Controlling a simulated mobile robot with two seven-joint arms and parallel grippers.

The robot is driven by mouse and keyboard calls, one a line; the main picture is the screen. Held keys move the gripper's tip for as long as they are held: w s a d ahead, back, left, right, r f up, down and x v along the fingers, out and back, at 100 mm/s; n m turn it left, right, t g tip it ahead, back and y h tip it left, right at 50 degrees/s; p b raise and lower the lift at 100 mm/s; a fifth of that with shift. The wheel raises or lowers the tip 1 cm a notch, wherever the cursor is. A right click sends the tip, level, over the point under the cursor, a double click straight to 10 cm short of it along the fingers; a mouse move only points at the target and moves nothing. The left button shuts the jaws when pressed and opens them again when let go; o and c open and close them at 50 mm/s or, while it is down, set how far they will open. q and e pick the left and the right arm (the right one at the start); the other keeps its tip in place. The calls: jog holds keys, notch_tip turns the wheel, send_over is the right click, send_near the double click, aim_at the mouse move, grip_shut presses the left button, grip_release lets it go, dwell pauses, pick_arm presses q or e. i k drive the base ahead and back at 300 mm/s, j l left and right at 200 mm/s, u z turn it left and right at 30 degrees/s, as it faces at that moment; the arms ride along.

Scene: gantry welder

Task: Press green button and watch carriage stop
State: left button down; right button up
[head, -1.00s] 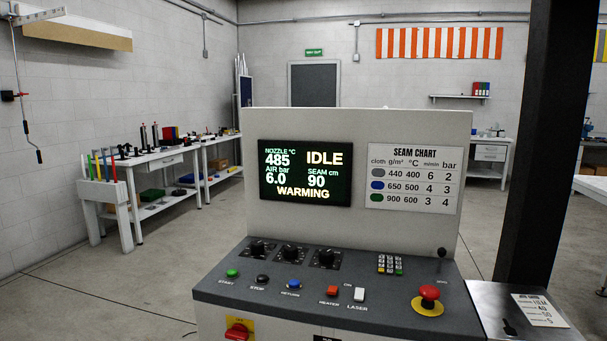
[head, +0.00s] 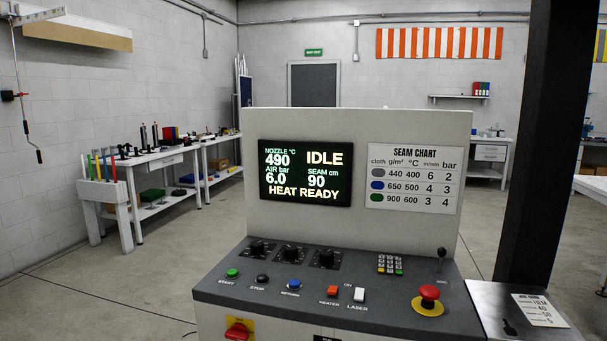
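The green button (head: 232,272), labelled START, is at the left end of the sloped control panel (head: 330,268). Next to it are a black STOP button (head: 262,278) and a blue RETURN button (head: 294,284). The screen (head: 305,173) reads nozzle 490 °C, air 6.0 bar, seam 90 cm, IDLE and HEAT READY. The carriage does not show in this view. Neither of my grippers is in view.
Red HEATER (head: 333,290) and white LASER (head: 359,294) switches, three black dials, a keypad (head: 390,264) and a red emergency stop (head: 430,293) share the panel. A dark post (head: 545,140) stands at right. A seam chart (head: 412,177) is beside the screen.

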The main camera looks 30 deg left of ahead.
aim_at(231, 273)
jog(key=u, duration=1.45)
